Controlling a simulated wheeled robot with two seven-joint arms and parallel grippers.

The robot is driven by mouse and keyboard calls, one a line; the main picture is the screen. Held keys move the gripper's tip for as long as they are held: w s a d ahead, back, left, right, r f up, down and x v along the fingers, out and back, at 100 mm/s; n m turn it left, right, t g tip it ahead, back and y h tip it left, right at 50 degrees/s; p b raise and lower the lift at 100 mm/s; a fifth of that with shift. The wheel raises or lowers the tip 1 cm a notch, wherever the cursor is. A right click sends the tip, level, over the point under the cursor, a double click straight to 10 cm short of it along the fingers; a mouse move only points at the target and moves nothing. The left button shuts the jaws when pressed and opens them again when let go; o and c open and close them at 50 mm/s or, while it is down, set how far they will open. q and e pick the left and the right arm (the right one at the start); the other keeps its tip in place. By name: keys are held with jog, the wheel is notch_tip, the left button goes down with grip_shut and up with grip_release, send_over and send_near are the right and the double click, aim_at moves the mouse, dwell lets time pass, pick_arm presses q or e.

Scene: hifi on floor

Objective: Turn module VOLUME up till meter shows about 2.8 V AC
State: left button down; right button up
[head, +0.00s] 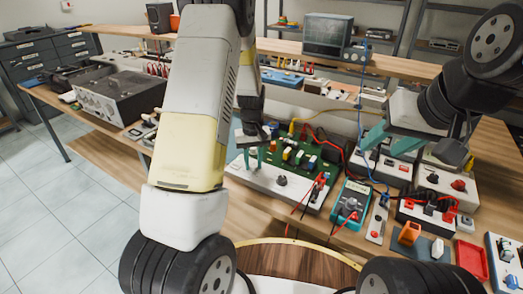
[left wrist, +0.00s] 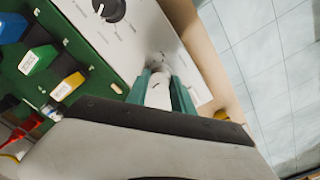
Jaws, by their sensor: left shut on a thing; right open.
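The module (head: 265,182) has a sloping white front panel and a green board behind it with colored blocks; its panel also shows in the left wrist view (left wrist: 145,40). My left gripper (head: 252,158) is at the panel's left end. In the left wrist view its teal fingers (left wrist: 160,95) are shut on a pale round knob (left wrist: 158,92). The panel labels are too small to read, so I cannot confirm it is VOLUME. A dark knob (head: 281,180) stands apart from the fingers. The teal meter (head: 350,203) lies right of the module; its reading is illegible. My right gripper (head: 391,140) is open and empty.
Red and black leads (head: 307,200) run near the module's right end. White boxes (head: 440,184) stand to the right, with a red tray (head: 471,259) in front. A dark instrument (head: 115,93) stands at the far left. The bench is crowded around my right gripper.

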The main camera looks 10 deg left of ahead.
pick_arm(q)
jog(key=c, duration=1.1)
grip_release()
jog(key=shift+r, duration=0.15)
notch_tip(320, 180, up, 8)
jog(key=shift+f, duration=0.2)
notch_tip(320, 180, up, 9)
jog(key=m+t+h, duration=0.1)
jog(key=t, duration=0.1)
send_over(253, 165)
jog(key=s, duration=0.5)
jog(key=s+d+r+m+t, duration=0.1)
jog(key=s+r+m+t, duration=0.1)
jog(key=s+r, duration=0.4)
jog(key=s+d+r+m+t+h, duration=0.1)
jog(key=s+r, duration=0.4)
jog(key=s, duration=0.8)
jog(key=shift+s+d+r+m+t, duration=0.2)
jog(key=shift+r+m+t, duration=0.15)
jog(key=shift+m+t, duration=0.2)
